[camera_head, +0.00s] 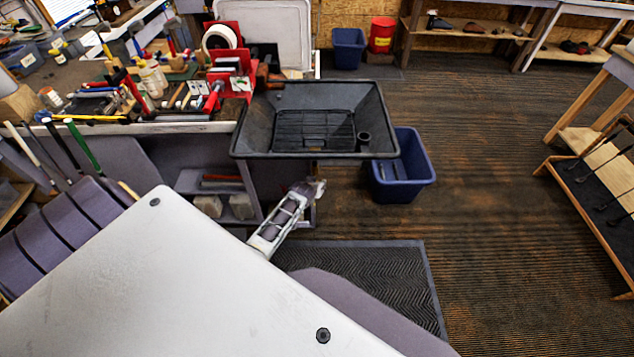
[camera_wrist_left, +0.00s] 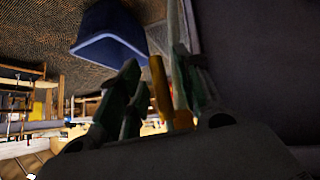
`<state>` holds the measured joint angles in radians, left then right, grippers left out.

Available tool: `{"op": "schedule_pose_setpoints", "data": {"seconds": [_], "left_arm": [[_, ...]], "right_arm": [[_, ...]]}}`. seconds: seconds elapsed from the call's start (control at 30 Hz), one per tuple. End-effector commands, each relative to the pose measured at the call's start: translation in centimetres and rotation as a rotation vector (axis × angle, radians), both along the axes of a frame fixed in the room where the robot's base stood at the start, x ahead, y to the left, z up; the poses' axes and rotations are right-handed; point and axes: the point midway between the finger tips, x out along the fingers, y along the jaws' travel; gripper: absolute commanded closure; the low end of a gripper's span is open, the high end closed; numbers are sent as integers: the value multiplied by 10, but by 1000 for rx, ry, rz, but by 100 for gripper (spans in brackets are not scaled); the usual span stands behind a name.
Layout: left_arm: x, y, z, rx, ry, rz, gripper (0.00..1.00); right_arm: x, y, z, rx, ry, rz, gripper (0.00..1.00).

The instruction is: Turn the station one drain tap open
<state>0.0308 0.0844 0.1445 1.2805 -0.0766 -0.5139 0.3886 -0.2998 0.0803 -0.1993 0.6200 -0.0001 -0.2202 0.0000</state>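The station's black drain tray (camera_head: 258,125) stands at the bench end in the head view, with a grate and a small round cup inside. Its underside, where a tap could sit, is hidden there. My left gripper (camera_head: 312,187) is just below the tray's front edge, its fingertips too small to read. In the left wrist view, my left gripper (camera_wrist_left: 155,64) has its two dark fingers apart. A yellow-orange bar (camera_wrist_left: 160,88) shows between them, closer to the right finger; it may be the tap handle. I cannot tell whether they touch. My right gripper is not in view.
A blue bin (camera_head: 405,178) stands on the floor right of the tray and also shows in the left wrist view (camera_wrist_left: 108,35). A cluttered tool bench (camera_head: 185,127) is at the left.

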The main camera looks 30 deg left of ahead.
Motion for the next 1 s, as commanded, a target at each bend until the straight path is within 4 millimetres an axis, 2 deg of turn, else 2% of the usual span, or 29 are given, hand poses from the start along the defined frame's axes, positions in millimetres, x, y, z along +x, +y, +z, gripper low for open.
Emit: {"op": "schedule_pose_setpoints", "data": {"seconds": [0.07,0.43,1.0], "left_arm": [[0,0,0,0,-1,0,65],[-6,-2,6,0,-1,0,65],[-35,-10,34,0,-1,0,65]], "right_arm": [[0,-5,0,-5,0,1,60],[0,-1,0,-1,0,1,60],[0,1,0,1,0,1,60]]}}
